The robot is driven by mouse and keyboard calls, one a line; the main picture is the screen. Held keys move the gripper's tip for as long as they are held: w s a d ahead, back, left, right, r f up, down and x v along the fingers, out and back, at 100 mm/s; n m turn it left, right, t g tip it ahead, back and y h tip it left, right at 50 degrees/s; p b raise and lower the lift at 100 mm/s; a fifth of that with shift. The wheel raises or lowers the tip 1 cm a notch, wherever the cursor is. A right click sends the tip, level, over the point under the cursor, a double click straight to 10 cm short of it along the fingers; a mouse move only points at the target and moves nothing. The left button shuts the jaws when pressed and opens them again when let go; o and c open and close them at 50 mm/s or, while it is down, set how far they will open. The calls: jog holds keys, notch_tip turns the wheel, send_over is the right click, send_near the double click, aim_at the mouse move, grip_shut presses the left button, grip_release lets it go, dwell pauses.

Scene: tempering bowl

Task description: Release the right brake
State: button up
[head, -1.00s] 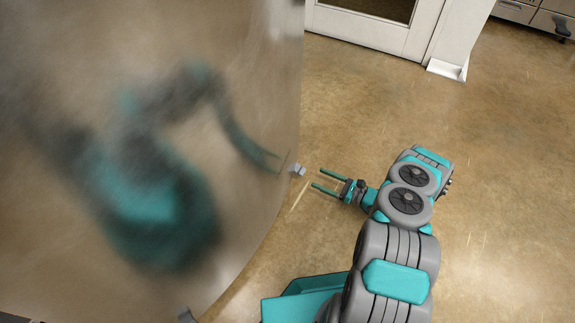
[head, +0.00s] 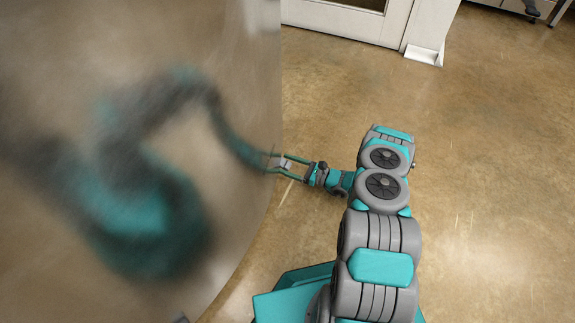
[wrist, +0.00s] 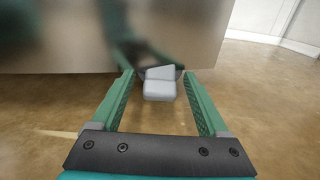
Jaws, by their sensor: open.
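The right brake is a small light-grey block (wrist: 160,84) low on the side of the big shiny metal bowl (wrist: 60,45). In the wrist view it lies between my two green fingers, near their tips, with a gap on each side. In the head view the brake (head: 286,164) is small and partly covered by the fingers. My gripper (head: 277,164) is open and reaches the bowl's side around the brake; it also shows in the wrist view (wrist: 158,75). I cannot tell whether any finger touches the brake or the bowl.
The curved bowl wall fills the left of the head view and mirrors my arm. A white door (head: 350,30) and post (head: 430,30) stand at the back. The brown floor (head: 490,170) to the right is clear.

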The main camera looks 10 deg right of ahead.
jog(key=shift+c, duration=0.4)
grip_shut()
dwell(0.9)
